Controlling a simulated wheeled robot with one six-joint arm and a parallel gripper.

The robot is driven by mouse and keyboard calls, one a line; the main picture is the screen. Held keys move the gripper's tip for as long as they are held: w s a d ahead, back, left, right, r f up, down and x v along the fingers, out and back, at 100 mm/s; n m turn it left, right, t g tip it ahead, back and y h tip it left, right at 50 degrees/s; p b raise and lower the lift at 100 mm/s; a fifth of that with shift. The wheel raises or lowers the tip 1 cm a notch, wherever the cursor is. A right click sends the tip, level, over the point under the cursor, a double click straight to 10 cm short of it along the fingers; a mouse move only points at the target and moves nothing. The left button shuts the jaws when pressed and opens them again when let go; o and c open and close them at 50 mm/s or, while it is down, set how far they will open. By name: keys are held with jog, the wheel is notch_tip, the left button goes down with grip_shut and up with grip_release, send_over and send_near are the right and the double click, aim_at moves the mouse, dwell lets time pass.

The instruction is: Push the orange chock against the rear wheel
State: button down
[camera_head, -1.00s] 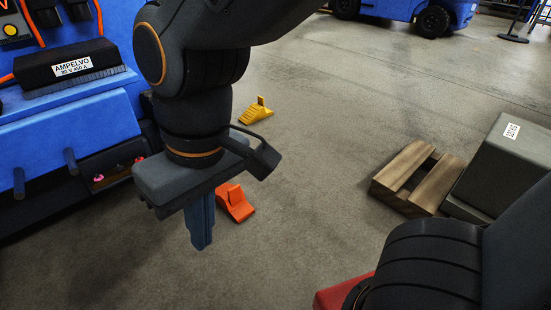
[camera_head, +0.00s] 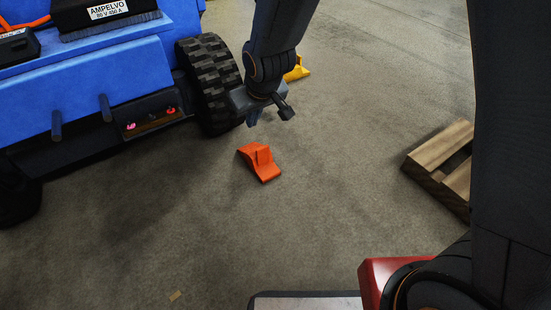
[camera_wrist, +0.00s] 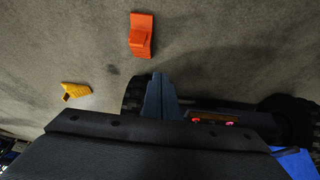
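The orange chock (camera_head: 260,162) lies on the concrete floor, apart from the blue truck's treaded wheel (camera_head: 208,80), to its lower right. It also shows near the top middle of the wrist view (camera_wrist: 142,36). My gripper (camera_head: 252,119) is beside the wheel, above and beyond the chock in the head view, and does not touch the chock. Its blue fingers (camera_wrist: 160,95) look closed together with nothing between them. In the wrist view they cover part of the wheel (camera_wrist: 132,93).
A yellow chock (camera_head: 299,70) lies beyond my gripper, partly hidden by my arm. The blue truck body (camera_head: 90,75) fills the left. A wooden pallet (camera_head: 440,150) is at the right. The floor in front of the orange chock is clear.

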jog(key=w+f+t, duration=0.1)
jog(key=w+f, duration=0.7)
jog(key=f, duration=0.2)
jog(key=t+y, duration=0.4)
send_near(264, 157)
jog(key=f, duration=0.2)
jog(key=b+x, duration=0.6)
jog(key=x, duration=0.1)
jog(key=shift+w+a, duration=0.1)
jog(key=shift+w+a+r+b, duration=0.1)
jog(key=shift+w+a+b, duration=0.4)
jog(key=shift+w, duration=0.3)
jog(key=shift+w+a+b, duration=0.4)
jog(key=shift+w+a, duration=0.1)
jog(key=shift+w, duration=0.3)
jog(key=shift+s+d+r+p, duration=0.2)
jog(key=shift+s+d+p, duration=0.15)
jog(key=shift+s+p, duration=0.3)
